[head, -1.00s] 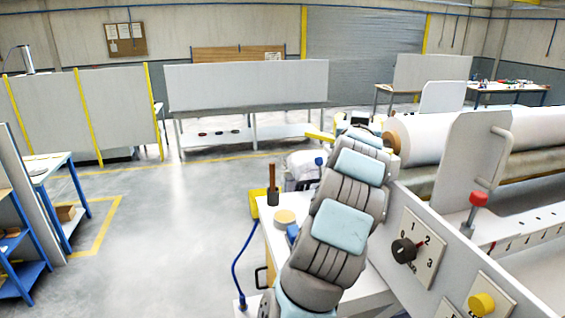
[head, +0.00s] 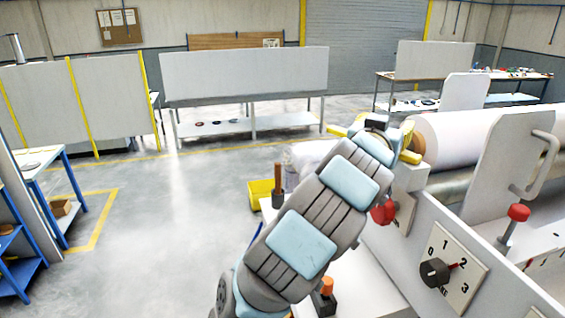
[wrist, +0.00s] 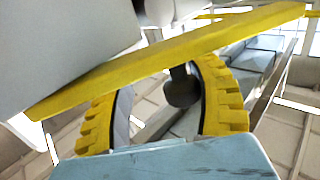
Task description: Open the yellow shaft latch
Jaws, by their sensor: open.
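The yellow shaft latch (wrist: 170,58) shows in the wrist view as a long flat bar slanting from lower left to upper right. My gripper (wrist: 165,76) is open, with one yellow ridged finger at the left and one at the right. Both fingertips reach up to the bar and are partly hidden there; I cannot tell whether they touch it. A dark grey round knob (wrist: 182,90) shows between the fingers. In the head view my gripper (head: 385,130) is at the roll's near end, mostly hidden by my wrist, and yellow parts there are hard to tell apart.
The white roll (head: 460,135) lies on the machine at the right, behind an upright plate (head: 515,170) with a handle. A red knob (head: 384,210) and a numbered dial (head: 436,272) sit on its near side. The floor at the left is free.

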